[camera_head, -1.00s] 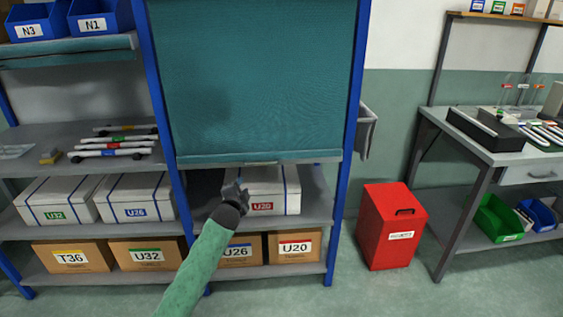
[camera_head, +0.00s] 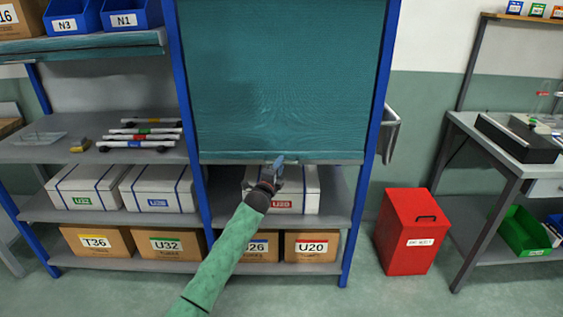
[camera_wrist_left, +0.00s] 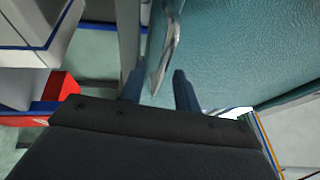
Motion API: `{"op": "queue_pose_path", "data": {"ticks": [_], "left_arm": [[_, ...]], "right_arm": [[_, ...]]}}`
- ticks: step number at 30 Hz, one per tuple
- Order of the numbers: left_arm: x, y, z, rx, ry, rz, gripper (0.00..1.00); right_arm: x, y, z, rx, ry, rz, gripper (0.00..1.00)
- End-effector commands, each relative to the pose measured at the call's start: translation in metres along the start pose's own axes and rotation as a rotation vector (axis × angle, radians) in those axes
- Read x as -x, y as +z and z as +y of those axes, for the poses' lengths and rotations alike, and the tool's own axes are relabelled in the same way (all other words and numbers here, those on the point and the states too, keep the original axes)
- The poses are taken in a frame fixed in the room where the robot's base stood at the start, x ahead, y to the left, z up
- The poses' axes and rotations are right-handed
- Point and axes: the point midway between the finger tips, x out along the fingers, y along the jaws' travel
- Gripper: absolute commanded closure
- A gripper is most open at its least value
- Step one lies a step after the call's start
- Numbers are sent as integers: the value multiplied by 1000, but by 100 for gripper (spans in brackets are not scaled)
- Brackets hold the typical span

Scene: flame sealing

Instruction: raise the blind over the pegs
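The teal blind (camera_head: 285,80) hangs down between the blue posts of the rack, its bottom rail (camera_head: 325,157) just above the shelf with white boxes. No pegs show; whatever is behind the blind is hidden. My left gripper (camera_head: 276,163) is at the middle of the bottom rail. In the left wrist view, the fingers of my left gripper (camera_wrist_left: 160,85) are apart, with a metal handle (camera_wrist_left: 170,45) of the blind between them. A gap shows beside the handle, so the fingers do not look closed on it. My right gripper is not in view.
A white box (camera_head: 312,190) marked U20 sits just below the rail, behind my gripper. Cardboard boxes (camera_head: 312,245) fill the bottom shelf. A red bin (camera_head: 408,235) stands right of the rack, and a grey holder (camera_head: 389,133) is on the right post.

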Motion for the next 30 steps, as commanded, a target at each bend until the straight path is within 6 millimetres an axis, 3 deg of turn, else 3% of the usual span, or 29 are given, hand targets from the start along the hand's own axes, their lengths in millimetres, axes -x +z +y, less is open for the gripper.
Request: {"op": "queue_pose_path", "data": {"ticks": [6,16,21,30], "left_arm": [[-19,0,0,1,1,0,68],[-22,0,0,1,0,0,68],[-22,0,0,1,1,0,100],[-23,1,-1,1,1,0,100]], "right_arm": [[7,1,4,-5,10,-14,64],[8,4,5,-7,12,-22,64],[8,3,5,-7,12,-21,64],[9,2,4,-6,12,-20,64]]}}
